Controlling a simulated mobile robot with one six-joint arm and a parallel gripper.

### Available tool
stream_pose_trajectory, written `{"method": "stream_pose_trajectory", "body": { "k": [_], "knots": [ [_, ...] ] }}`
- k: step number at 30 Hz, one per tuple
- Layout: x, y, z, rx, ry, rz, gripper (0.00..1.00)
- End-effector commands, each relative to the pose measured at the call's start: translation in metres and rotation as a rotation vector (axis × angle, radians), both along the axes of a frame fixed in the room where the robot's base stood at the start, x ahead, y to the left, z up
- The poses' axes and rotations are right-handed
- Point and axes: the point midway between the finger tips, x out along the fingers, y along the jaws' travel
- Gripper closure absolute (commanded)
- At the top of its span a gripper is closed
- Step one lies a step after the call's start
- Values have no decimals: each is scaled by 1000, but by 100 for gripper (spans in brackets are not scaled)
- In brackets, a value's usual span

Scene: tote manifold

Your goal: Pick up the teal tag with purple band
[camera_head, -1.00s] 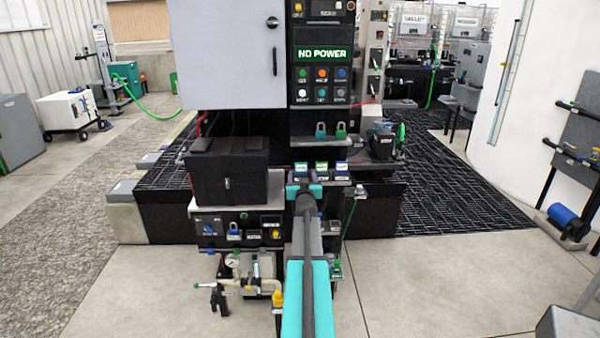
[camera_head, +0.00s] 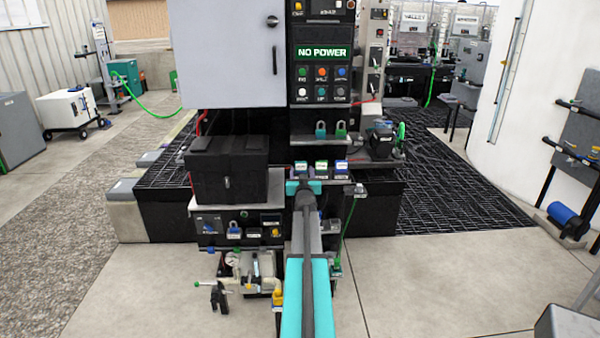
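My gripper (camera_head: 304,187) is seen from behind at the end of my teal and grey arm, level with a small shelf on the black bench. Whether its fingers are open or shut is hidden by the arm. A row of small tags stands just beyond it: a left tag (camera_head: 301,167) with a white face, a green and white tag (camera_head: 321,167) and a blue and white tag (camera_head: 341,167). No purple band can be made out on any of them, so I cannot tell which is the teal one. Nothing is visibly held.
A black box (camera_head: 228,170) stands to the left of my gripper. A grey cabinet and a NO POWER panel (camera_head: 322,52) rise behind. Teal and green padlocks (camera_head: 331,130) stand on a shelf above the tags. Valves and a gauge (camera_head: 245,270) lie below left.

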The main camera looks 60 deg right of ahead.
Motion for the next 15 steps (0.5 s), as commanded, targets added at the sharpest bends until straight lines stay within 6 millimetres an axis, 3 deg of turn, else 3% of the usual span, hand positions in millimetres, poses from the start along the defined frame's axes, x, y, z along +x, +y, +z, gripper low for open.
{"method": "stream_pose_trajectory", "body": {
  "k": [1, 6, 15],
  "knots": [
    [0, 0, 0, 0, 0, 0, 58],
    [0, 0, 0, 0, 0, 0, 82],
    [0, 0, 2, 0, 0, 0, 82]
  ]
}}
